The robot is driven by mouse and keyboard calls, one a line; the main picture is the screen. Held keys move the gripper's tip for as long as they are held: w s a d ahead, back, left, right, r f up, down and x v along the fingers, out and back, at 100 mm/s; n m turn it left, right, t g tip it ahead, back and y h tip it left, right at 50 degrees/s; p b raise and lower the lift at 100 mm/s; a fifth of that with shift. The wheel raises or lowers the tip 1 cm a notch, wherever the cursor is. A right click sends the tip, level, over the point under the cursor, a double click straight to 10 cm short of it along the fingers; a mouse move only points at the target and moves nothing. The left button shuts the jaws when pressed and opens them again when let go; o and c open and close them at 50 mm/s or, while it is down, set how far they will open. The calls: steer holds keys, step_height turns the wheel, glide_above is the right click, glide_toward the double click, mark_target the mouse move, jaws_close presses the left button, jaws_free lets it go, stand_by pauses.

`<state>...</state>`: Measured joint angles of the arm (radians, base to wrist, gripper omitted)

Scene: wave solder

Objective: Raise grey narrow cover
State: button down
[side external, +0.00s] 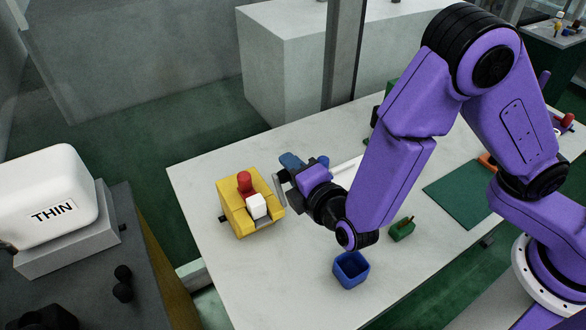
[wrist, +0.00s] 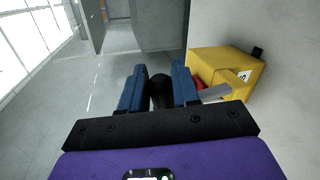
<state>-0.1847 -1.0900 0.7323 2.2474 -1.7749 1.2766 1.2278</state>
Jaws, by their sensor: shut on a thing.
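My gripper (wrist: 158,92) has its two blue fingers around a dark rounded piece, which shows between them in the wrist view. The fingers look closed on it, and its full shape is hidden. In the side view my gripper (side external: 287,174) is just right of a yellow block-like unit (side external: 234,216). That unit also shows in the wrist view (wrist: 225,66), right of the fingers. A narrow grey strip (wrist: 215,93) runs from beside the right finger to the yellow unit. I cannot tell whether this strip is the grey narrow cover, or whether the dark piece is joined to it.
A red knob (side external: 244,183) and a white block (side external: 257,206) sit on the yellow unit. A blue open box (side external: 351,270) and a small green part (side external: 402,229) stand to the right. A white box marked THIN (side external: 48,195) is at left. The table front is clear.

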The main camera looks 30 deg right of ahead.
steer(key=c, duration=0.9)
jaws_free()
steer(key=shift+c, duration=0.2)
steer(key=shift+s, duration=0.15)
steer(key=d+v, duration=0.1)
steer(key=v, duration=1.6)
steer(key=shift+a, duration=0.45)
steer(key=shift+s, duration=0.1)
steer(key=w+d+m+g+h, duration=0.2)
steer(key=d+m+g+h, duration=0.4)
steer(key=d, duration=1)
steer(key=s+d+r+m+g+y, duration=0.1)
steer(key=s+d+r+g+y, duration=0.1)
steer(key=s+d+g+y, duration=0.5)
steer(key=shift+s+d+g, duration=0.6)
steer(key=shift+s+g, duration=0.3)
steer(key=shift+s, duration=0.3)
